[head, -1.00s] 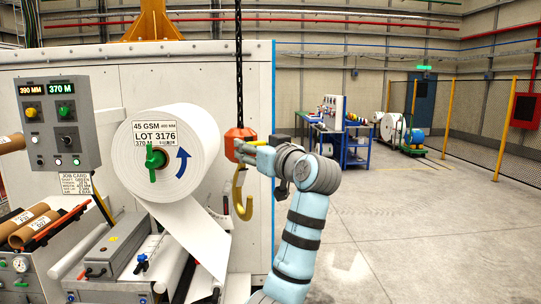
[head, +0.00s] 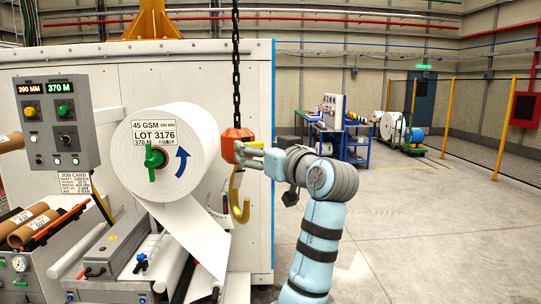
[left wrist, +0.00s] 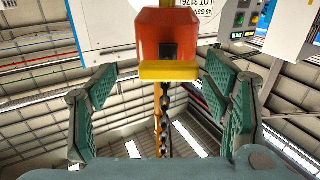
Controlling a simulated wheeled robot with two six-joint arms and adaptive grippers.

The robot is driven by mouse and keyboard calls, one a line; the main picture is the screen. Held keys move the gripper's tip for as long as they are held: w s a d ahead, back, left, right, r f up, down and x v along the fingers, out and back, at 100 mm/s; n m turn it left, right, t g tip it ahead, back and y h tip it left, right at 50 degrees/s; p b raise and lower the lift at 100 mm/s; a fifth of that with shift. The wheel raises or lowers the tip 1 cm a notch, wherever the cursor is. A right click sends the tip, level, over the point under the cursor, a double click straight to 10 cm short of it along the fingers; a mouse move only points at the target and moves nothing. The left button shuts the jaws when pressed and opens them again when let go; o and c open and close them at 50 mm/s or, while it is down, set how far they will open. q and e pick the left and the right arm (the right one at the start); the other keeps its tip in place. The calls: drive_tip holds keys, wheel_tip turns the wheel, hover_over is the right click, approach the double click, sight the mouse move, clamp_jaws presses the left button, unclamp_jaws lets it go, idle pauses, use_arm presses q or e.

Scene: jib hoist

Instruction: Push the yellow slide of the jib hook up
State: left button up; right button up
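The orange hook block (head: 237,143) hangs on a dark chain (head: 236,60), with the yellow hook (head: 241,212) below it. In the left wrist view the block (left wrist: 167,30) appears upside down, with a dark square opening on its face. The yellow slide (left wrist: 169,70) is a flat bar across the block's end on the chain side. My left gripper (head: 247,153) is at the block's right side in the head view. Its fingers (left wrist: 168,105) are spread wide on either side of the slide, with visible gaps and nothing held. My right gripper is not in view.
A large white roll (head: 185,150) on the machine is close to the block's left. A control panel (head: 58,122) stands further left. A white machine wall (head: 252,80) is behind the chain. Open floor (head: 430,230) lies to the right; a blue workbench (head: 345,145) is far back.

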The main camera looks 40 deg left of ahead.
use_arm(q)
drive_tip(key=v, duration=0.8)
drive_tip(key=shift+d, duration=0.15)
